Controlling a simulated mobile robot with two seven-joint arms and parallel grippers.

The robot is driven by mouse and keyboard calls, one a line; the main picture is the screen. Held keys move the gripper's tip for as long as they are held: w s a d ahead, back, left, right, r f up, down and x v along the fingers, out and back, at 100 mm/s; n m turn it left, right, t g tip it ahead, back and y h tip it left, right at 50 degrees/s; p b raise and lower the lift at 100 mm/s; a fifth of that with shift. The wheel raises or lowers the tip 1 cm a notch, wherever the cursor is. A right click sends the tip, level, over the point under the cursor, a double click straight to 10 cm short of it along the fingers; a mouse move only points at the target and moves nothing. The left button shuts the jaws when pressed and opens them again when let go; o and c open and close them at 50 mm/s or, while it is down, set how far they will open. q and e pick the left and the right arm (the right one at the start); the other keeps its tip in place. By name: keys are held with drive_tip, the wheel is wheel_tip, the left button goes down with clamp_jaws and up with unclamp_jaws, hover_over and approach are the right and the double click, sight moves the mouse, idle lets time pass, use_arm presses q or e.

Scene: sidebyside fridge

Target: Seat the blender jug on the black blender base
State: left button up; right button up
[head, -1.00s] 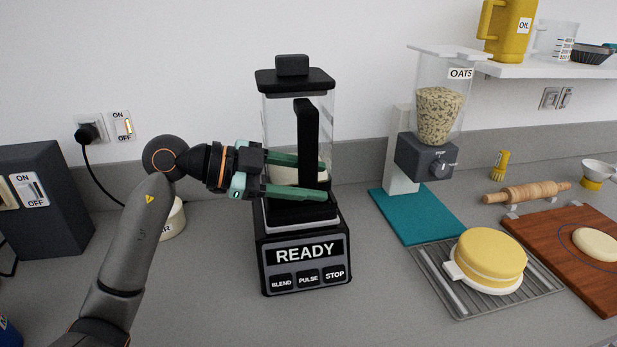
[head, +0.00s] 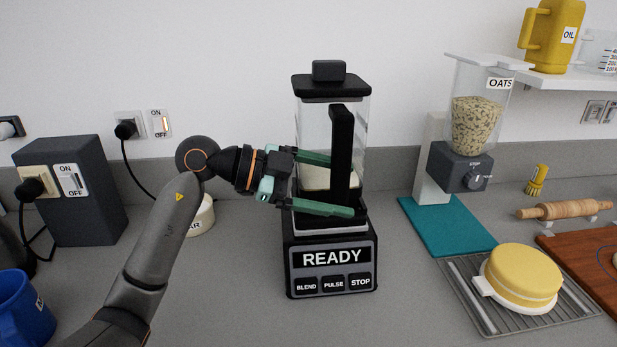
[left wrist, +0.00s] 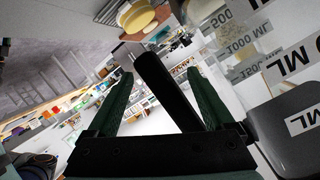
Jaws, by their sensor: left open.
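The clear blender jug (head: 312,125) with a black lid stands upright on the black blender base (head: 333,270), whose display reads READY. It looks seated, with its bottom collar down in the base's top. Its black handle (head: 341,150) faces the front. My left gripper (head: 343,186) is open at the handle from the left, its green fingertips near the handle, one above the other. In the left wrist view the black handle (left wrist: 166,90) stands between the two spread fingers, with gaps on both sides. My right gripper is not in view.
A dark box with a switch (head: 75,190) and a white tub (head: 200,217) stand on the left. A blue jug (head: 22,312) is at front left. The oats dispenser (head: 470,130), teal mat (head: 445,226) and wire rack (head: 475,305) are right. The counter in front is clear.

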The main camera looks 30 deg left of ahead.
use_arm(q)
drive_tip(key=b+v, duration=0.2)
drive_tip(key=v, duration=0.9)
drive_tip(key=shift+s+a+r, duration=0.15)
drive_tip(key=shift+s+a, duration=0.05)
drive_tip(key=shift+a, duration=0.05)
